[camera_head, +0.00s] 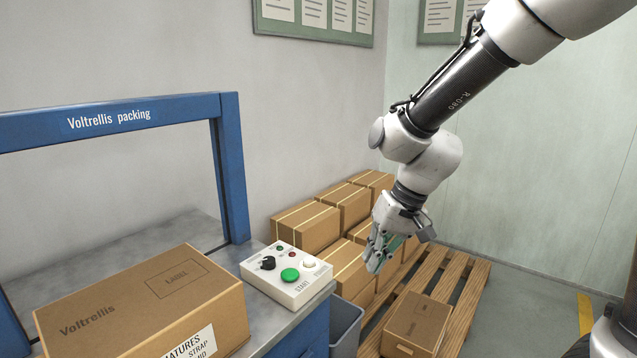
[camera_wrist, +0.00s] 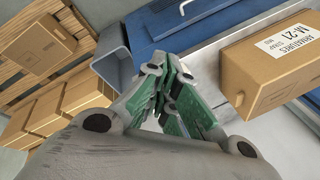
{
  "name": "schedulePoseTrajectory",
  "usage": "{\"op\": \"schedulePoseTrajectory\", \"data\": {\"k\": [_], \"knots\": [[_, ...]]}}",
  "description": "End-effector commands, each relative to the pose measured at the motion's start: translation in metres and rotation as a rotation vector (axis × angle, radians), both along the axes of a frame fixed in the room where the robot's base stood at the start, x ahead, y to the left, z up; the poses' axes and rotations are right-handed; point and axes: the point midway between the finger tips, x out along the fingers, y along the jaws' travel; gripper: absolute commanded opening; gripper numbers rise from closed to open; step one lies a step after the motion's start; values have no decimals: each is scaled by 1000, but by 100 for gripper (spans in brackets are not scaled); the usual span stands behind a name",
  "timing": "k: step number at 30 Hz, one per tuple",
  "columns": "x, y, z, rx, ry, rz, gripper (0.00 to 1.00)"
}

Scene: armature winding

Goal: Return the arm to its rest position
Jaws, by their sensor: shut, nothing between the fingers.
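My gripper (camera_head: 378,250) hangs at the end of my arm in the head view, pointing down in front of the stacked cartons. It is right of the control box and above the gap between the bench and the pallet. In the wrist view, its green-padded fingers (camera_wrist: 170,100) are together with nothing between them. The arm reaches in from the upper right and is bent at the wrist.
A Voltrellis carton (camera_head: 150,305) sits on the bench under a blue frame (camera_head: 232,165). A control box (camera_head: 287,275) with a green button stands beside it. Several strapped cartons (camera_head: 305,227) and a loose carton (camera_head: 417,325) are on a wooden pallet (camera_head: 462,310). A grey bin (camera_head: 346,325) stands by the bench.

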Motion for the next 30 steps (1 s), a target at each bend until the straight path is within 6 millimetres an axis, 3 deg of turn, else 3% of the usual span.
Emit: {"op": "schedulePoseTrajectory", "data": {"k": [1, 6, 9, 12, 19, 30], "knots": [[-15, -31, 16, -34, -3, 10, 0], [-73, -139, 57, -188, -19, 7, 0], [-104, -189, 76, -261, -63, -38, 0], [-125, -221, 91, -297, -136, -104, 0], [-144, -248, 118, -291, -266, -242, 0], [-145, -251, 119, -291, -267, -259, 0]]}}
